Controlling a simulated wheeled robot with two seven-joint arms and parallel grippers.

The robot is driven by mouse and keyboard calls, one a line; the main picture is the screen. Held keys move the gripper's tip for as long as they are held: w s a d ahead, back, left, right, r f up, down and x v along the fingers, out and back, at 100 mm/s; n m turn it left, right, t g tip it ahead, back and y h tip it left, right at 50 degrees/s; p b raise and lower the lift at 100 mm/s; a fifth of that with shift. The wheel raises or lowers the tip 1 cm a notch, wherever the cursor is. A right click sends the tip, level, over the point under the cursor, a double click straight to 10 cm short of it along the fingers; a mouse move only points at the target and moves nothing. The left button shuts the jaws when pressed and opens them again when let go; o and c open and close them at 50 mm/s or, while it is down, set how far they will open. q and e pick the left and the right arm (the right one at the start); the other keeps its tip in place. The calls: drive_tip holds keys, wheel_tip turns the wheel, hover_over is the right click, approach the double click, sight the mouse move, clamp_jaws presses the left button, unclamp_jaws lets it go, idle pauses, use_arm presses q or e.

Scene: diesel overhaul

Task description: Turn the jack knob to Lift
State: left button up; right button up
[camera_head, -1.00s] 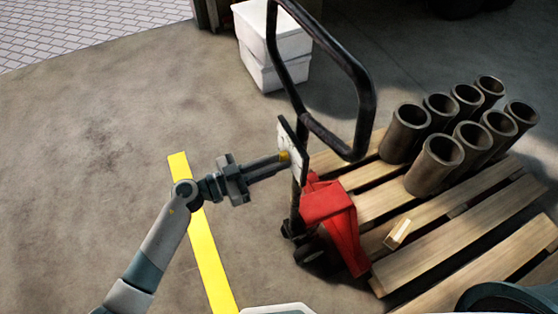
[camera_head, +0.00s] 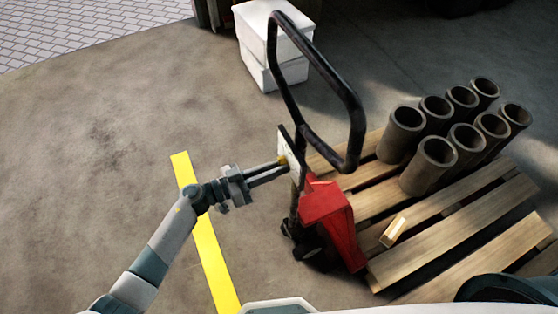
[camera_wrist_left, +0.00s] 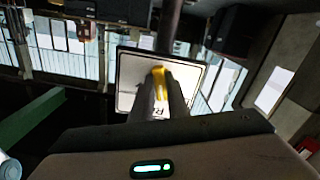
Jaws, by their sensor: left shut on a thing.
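The pallet jack has a red body (camera_head: 328,212) and a black looped handle (camera_head: 318,68). A white label plate (camera_head: 290,158) sits on its upright, with a small yellow knob (camera_head: 283,161) on the plate's face. My left gripper (camera_head: 282,163) reaches in from the left and is shut on the knob. In the left wrist view, the yellow knob (camera_wrist_left: 159,78) shows between the finger ends, in front of the white plate (camera_wrist_left: 128,80). Most of the plate's lettering is hidden by the fingers. My right gripper is not in view.
The jack stands at a wooden pallet (camera_head: 455,218) with several dark cylinder sleeves (camera_head: 436,160) and a small wooden block (camera_head: 393,231). White boxes (camera_head: 271,42) stand behind the handle. A yellow floor line (camera_head: 211,255) runs beneath my left arm. The floor at left is clear.

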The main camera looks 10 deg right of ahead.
use_arm(q)
drive_tip(key=n+p, duration=0.5)
drive_tip(key=shift+f, duration=0.1)
drive_tip(key=o, duration=1.5)
